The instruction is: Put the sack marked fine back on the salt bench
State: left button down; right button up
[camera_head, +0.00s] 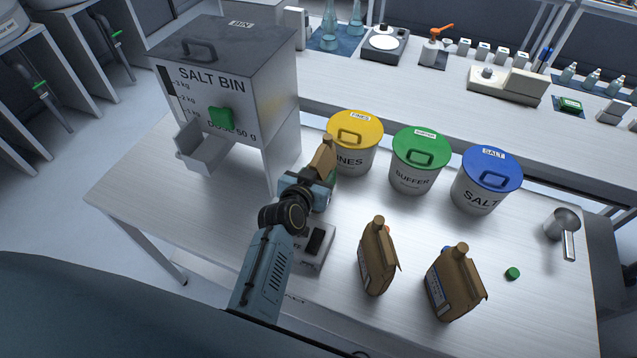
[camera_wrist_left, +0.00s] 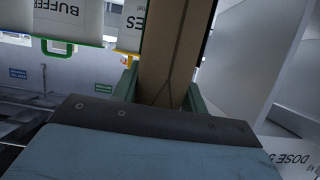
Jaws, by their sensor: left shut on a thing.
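My left gripper (camera_head: 318,186) is shut on a brown sack (camera_head: 325,158), just left of the yellow-lidded FINES tub. The sack also shows in the left wrist view (camera_wrist_left: 170,50), between the green fingers. Its marking is not visible, and I cannot tell whether it touches the bench. Two other brown sacks stand upright on the salt bench (camera_head: 225,228), one at front centre (camera_head: 377,262) and one further right (camera_head: 453,286). Their labels are too small to read. My right gripper is not in view.
The SALT BIN (camera_head: 228,90) stands at the left. Tubs marked FINES (camera_head: 352,145), BUFFER (camera_head: 418,162) and SALT (camera_head: 484,182) stand along the back. A scale (camera_head: 314,245) lies beside my forearm. A green cap (camera_head: 512,273) and metal scoop (camera_head: 563,228) are at right.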

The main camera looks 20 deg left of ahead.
pick_arm(q)
jog(key=shift+f, duration=1.5)
jog(key=shift+b, duration=0.3)
jog(key=c, duration=0.8)
grip_release()
jog(key=p+v, duration=0.1)
jog(key=v, duration=1.1)
jog(key=shift+f, duration=0.1)
